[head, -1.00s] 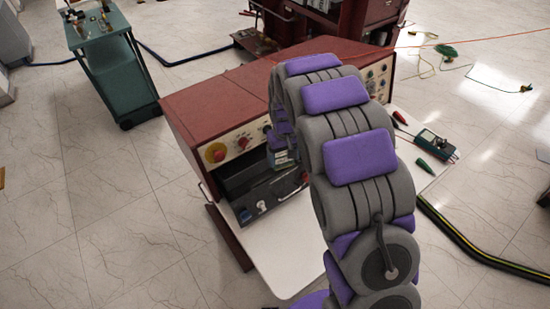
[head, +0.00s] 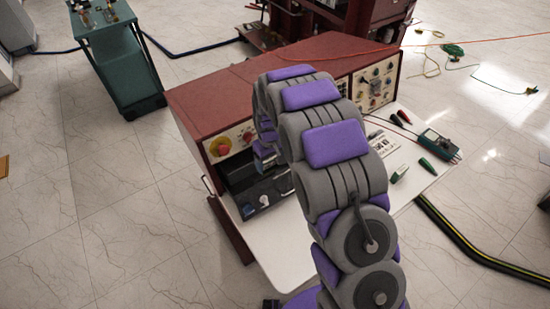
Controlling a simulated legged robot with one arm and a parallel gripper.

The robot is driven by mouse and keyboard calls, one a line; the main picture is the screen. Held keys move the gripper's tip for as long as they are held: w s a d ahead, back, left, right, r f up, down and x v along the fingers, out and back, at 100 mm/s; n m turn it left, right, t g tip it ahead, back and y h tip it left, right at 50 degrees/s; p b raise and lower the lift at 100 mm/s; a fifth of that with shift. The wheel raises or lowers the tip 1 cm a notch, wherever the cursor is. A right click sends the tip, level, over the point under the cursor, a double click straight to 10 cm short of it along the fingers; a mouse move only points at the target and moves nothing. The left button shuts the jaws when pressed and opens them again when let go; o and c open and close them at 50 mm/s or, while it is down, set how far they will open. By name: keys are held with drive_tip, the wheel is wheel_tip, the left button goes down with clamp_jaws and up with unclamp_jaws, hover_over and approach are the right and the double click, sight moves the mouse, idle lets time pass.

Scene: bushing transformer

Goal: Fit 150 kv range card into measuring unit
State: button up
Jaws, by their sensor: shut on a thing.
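The red console (head: 225,85) stands in mid view, with a cream panel (head: 240,138) bearing a red-and-yellow button on its left. A second cream panel (head: 376,84) with knobs and a dark display is at its right end; I cannot tell which part is the measuring unit. My gripper (head: 266,160) is low at the console's front, by the dark open bay (head: 243,178), largely behind my arm. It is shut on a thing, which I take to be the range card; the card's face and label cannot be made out.
A white work surface (head: 280,258) lies before the console. On its right are a green-and-black meter (head: 440,142), red and black probes, a green clip (head: 427,165) and small white pieces (head: 381,142). A teal cart (head: 122,65) stands at back left. A black-yellow hose (head: 462,240) crosses the floor.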

sight(272, 170)
drive_tip(key=shift+a+f, duration=1.1)
drive_tip(key=shift+f, duration=0.15)
drive_tip(key=shift+d+f, duration=0.2)
drive_tip(key=shift+f, duration=0.1)
drive_tip(key=shift+d+f, duration=0.4)
drive_tip(key=shift+d, duration=0.2)
drive_tip(key=shift+d+f, duration=0.4)
drive_tip(key=shift+d, duration=0.2)
drive_tip(key=shift+f, duration=0.2)
drive_tip(key=shift+a+f, duration=0.1)
drive_tip(key=shift+a, duration=0.1)
drive_tip(key=shift+a+f, duration=0.1)
drive_tip(key=shift+a, duration=0.9)
drive_tip(key=shift+d, duration=1.2)
drive_tip(key=shift+a, duration=0.8)
drive_tip(key=shift+d, duration=0.7)
drive_tip(key=shift+a, duration=0.6)
drive_tip(key=shift+d, duration=0.6)
